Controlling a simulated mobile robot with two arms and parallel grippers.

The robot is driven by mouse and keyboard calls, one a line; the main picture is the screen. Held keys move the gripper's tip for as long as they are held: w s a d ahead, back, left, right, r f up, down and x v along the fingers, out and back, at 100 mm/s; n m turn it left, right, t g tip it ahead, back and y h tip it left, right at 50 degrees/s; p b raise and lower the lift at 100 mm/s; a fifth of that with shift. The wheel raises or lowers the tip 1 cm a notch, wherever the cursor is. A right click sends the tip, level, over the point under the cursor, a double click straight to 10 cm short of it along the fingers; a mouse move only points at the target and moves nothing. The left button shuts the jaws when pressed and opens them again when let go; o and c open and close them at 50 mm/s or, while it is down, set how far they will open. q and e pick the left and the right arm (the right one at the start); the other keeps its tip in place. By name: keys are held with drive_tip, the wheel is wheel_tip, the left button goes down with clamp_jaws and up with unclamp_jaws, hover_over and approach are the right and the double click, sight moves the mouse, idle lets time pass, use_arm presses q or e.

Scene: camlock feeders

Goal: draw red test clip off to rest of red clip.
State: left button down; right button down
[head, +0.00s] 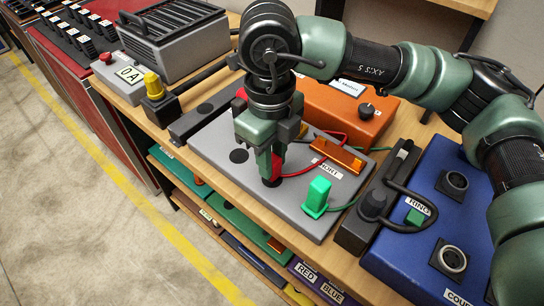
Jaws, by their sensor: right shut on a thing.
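My right gripper (268,168) points down over the grey panel (228,179) and is shut on the red test clip (277,166). Its fingers cover most of the clip. The clip is right over a dark round spot on the panel; I cannot tell whether it touches it. A red lead (309,174) runs from the clip to the right and curves back. A green clip (318,196) stands upright on the panel, right of the gripper. The red clip's rest cannot be made out for certain; some red shows behind my wrist. My left gripper is not in view.
An orange bar (338,154) marked SHORT lies on the panel. An orange box (350,108) with a knob stands behind. A blue box (447,198) with sockets and a dark cabled block (374,205) are at right. A yellow-topped plug (153,88) stands at left.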

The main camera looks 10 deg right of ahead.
drive_tip(key=shift+f+b, duration=0.7)
drive_tip(key=shift+f, duration=0.05)
drive_tip(key=c, duration=1.1)
unclamp_jaws()
drive_tip(key=shift+r, duration=0.1)
wheel_tip(320, 180, up, 8)
drive_tip(key=shift+w+f, duration=0.1)
drive_tip(key=shift+f, duration=0.15)
wheel_tip(320, 180, up, 4)
drive_tip(key=shift+r+p, duration=0.15)
drive_tip(key=shift+p, duration=0.65)
